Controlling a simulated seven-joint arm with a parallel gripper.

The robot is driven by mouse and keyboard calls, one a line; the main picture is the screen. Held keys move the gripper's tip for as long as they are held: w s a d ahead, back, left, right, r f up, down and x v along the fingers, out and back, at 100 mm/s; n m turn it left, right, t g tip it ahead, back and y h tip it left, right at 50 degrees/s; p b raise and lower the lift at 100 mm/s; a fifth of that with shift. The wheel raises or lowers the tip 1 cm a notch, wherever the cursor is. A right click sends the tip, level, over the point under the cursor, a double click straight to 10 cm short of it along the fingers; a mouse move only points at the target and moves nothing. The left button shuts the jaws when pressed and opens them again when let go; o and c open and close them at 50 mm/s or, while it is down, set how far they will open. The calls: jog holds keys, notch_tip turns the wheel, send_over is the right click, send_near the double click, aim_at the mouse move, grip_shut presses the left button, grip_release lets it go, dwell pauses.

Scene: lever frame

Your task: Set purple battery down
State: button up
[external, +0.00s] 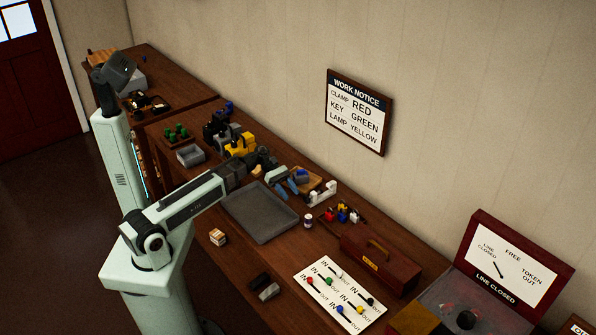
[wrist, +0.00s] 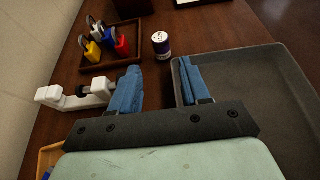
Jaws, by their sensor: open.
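A small purple-and-white cylinder, which looks like the purple battery (external: 308,221), stands upright on the wooden bench beside the grey tray (external: 232,207). In the wrist view the battery (wrist: 161,43) is upright, ahead of my fingertips and roughly in line with the gap between them. The tray (wrist: 285,72) lies to its right there. My gripper (external: 286,190) is open, with its two blue fingers apart and nothing between them. It is above the bench near the tray's far right corner. In the wrist view my gripper (wrist: 160,82) is apart from the battery.
A white clamp-like tool (wrist: 72,96) lies close by my left finger. A wooden tray with yellow, blue and red padlocks (wrist: 105,42) is beyond it. A dark red toolbox (external: 380,262) and a lever panel (external: 340,295) stand to the right.

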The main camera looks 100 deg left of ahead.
dwell(0.4)
jog(key=w+d+r+m+g, duration=0.1)
jog(key=w+d+r+m, duration=0.15)
jog(key=d, duration=0.25)
jog(key=w+d+r+m+g+y, duration=0.1)
jog(key=w+d+r, duration=0.25)
jog(key=d, duration=0.25)
jog(key=w+d+r+m+g, duration=0.1)
jog(key=w+d+r, duration=0.15)
jog(key=d, duration=0.25)
jog(key=n+g+y, duration=0.2)
jog(key=n+y, duration=0.5)
jog(key=n, duration=0.3)
send_near(309, 217)
jog(key=x, duration=0.6)
jog(key=shift+w+f, duration=0.15)
jog(key=shift+w, duration=0.1)
jog(key=shift+s+x, duration=0.15)
jog(key=shift+x, duration=1.3)
jog(key=shift+s+x, duration=0.1)
jog(key=shift+x, duration=1.3)
jog(key=shift+f, duration=0.1)
